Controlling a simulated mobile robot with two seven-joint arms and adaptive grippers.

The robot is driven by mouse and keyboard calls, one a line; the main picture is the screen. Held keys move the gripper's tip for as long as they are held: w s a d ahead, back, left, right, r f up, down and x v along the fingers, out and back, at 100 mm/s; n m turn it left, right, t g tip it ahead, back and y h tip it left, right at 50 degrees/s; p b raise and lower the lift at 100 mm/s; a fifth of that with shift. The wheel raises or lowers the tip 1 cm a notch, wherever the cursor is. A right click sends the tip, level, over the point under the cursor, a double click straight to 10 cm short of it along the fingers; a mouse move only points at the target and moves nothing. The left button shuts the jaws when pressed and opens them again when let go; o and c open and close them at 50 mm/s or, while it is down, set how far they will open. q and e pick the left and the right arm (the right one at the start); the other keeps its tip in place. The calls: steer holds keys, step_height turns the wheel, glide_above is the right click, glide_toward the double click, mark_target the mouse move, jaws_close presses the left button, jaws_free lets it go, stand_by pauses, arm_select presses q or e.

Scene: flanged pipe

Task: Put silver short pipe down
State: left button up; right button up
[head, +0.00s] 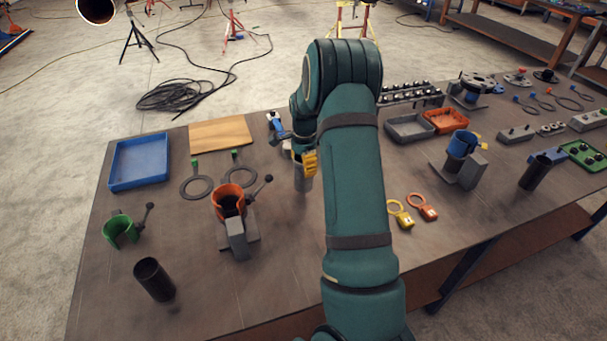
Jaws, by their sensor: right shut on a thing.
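The silver short pipe (303,182) is upright near the middle of the table, below my right gripper. My right gripper (305,163), with yellow fingers, is shut on the pipe's upper part. My right forearm hides part of the gripper and the area to its right. I cannot tell whether the pipe's lower end touches the table. My left gripper is not in view.
An orange clamp on a grey stand (237,235) is left of the pipe. The table (285,275) is bare in front of the pipe.

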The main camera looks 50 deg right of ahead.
step_height(320, 180, down, 4)
steer(key=shift+r, duration=0.25)
steer(key=o, duration=1.4)
steer(key=shift+f, duration=0.1)
step_height(320, 180, up, 12)
steer(key=shift+d+r+p, duration=0.1)
steer(key=shift+r+p, duration=0.05)
steer(key=shift+p, duration=0.35)
